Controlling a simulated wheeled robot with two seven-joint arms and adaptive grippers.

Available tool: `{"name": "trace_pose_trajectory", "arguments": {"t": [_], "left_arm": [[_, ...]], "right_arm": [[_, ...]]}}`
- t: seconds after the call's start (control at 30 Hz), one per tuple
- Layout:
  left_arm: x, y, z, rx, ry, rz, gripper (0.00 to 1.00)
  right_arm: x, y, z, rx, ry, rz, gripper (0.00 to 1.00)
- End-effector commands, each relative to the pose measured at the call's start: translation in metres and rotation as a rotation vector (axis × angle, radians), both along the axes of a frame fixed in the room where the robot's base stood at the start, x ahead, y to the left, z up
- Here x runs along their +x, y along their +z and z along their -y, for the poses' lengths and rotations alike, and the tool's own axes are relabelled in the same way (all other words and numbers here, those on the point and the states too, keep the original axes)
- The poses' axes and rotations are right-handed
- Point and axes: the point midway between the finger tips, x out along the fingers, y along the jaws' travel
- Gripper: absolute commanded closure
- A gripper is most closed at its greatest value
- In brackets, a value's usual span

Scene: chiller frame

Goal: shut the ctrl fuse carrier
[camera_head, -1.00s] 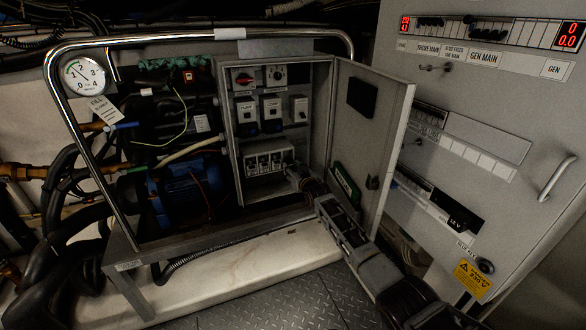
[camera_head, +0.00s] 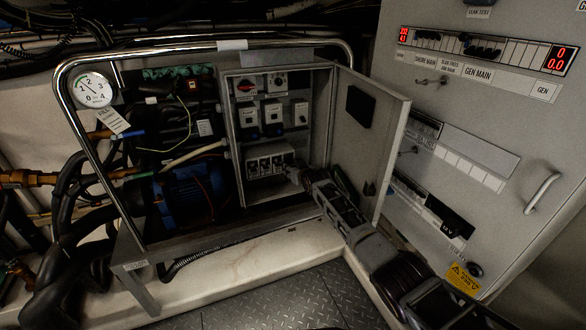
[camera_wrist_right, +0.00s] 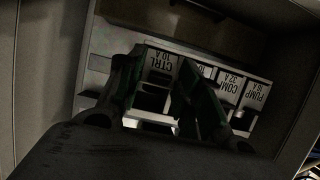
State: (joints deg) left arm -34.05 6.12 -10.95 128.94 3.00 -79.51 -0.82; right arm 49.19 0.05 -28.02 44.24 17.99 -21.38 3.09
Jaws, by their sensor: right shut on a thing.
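The ctrl fuse carrier (camera_wrist_right: 154,101) is the left one of the labelled row in the right wrist view, under the CTRL 10 A label (camera_wrist_right: 159,63). In the head view the fuse block (camera_head: 268,160) sits low in the open grey control box, and the ctrl carrier cannot be made out. My right gripper (camera_wrist_right: 158,100) has its two dark green fingers on either side of the ctrl carrier and is shut on it. In the head view my right gripper (camera_head: 306,178) reaches in at the block's right end. My left gripper is not in view.
Breakers (camera_head: 272,115) sit above the block. A chrome rail (camera_head: 100,170) frames the unit.

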Motion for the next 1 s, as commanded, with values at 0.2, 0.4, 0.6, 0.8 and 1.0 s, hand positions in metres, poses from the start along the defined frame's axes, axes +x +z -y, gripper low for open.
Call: {"name": "trace_pose_trajectory", "arguments": {"t": [0.2, 0.4, 0.6, 0.8, 1.0], "left_arm": [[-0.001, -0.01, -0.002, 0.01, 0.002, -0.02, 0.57], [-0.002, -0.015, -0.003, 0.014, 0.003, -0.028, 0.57], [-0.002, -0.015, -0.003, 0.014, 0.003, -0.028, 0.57], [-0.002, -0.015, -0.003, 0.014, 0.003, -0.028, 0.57], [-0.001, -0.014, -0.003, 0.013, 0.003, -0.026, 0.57]], "right_arm": [[0.004, 0.009, -0.002, -0.027, 0.0, -0.081, 0.88], [0.004, 0.008, -0.002, -0.037, 0.001, -0.113, 0.88], [0.004, 0.007, -0.002, -0.037, 0.001, -0.113, 0.88], [0.004, 0.007, -0.002, -0.037, 0.001, -0.114, 0.57], [0.004, 0.006, -0.002, -0.037, 0.001, -0.115, 0.57]]}}
